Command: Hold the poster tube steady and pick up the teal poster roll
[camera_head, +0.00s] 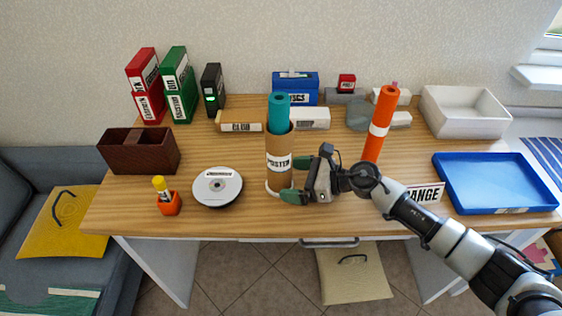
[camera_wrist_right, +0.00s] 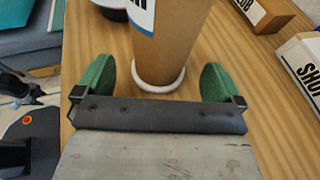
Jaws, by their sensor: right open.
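The brown poster tube (camera_head: 280,178) stands upright near the table's front middle, with a white label and a pale ring round its base. The teal poster roll (camera_head: 279,114) stands inside it, its upper part sticking out of the top. My right gripper (camera_head: 296,178) is open low at the tube's right side. In the right wrist view, its green finger pads (camera_wrist_right: 157,82) stand apart on either side of the tube's lower part (camera_wrist_right: 168,45), with visible gaps. The teal roll is outside the wrist view. My left gripper is not in view.
An orange roll (camera_head: 380,130) stands upright behind my right arm, near a sign (camera_head: 425,194). A blue tray (camera_head: 495,205) is at right.

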